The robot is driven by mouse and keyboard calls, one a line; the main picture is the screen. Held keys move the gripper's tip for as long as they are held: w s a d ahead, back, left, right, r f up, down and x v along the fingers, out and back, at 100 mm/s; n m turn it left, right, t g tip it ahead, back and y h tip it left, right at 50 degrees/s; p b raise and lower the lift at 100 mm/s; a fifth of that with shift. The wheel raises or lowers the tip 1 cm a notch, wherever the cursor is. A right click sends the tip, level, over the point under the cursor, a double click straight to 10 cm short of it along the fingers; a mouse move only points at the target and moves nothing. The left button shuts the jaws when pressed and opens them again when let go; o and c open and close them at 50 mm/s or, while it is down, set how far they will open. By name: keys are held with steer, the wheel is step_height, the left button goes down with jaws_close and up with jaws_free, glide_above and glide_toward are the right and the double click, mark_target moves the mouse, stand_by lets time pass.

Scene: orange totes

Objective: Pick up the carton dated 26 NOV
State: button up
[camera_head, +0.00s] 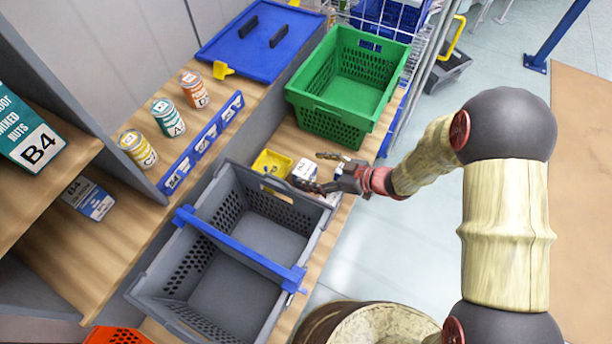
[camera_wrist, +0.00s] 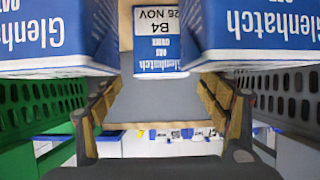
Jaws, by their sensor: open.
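The carton dated 26 NOV (camera_wrist: 158,52) shows upside down in the middle of the wrist view, blue and white, marked Glenhatch and B4. It lies ahead, between the lines of my gripper's fingers. Two larger Glenhatch cartons, one at left (camera_wrist: 52,38) and one at right (camera_wrist: 255,35), flank it; their dates do not show. My gripper (camera_head: 325,171) is open. In the head view its fingers are spread on either side of a small white carton (camera_head: 305,169), whose print is too small to read. I cannot tell whether the fingers touch any carton.
A green crate (camera_head: 327,105) stands behind my gripper and a grey tote (camera_head: 140,285) with a blue bar in front. A yellow bin (camera_head: 262,158) is close by. Cans (camera_head: 168,117) line the ledge. Another B4 carton (camera_head: 90,198) lies on the left shelf.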

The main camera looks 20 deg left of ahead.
mark_target(307, 169)
steer(key=b+x, duration=0.1)
steer(key=x, duration=0.2)
steer(key=shift+s+a+f, duration=0.1)
steer(key=shift+a+f, duration=0.05)
steer(key=shift+a, duration=0.1)
steer(key=shift+c, duration=1.2)
steer(key=c, duration=1.3)
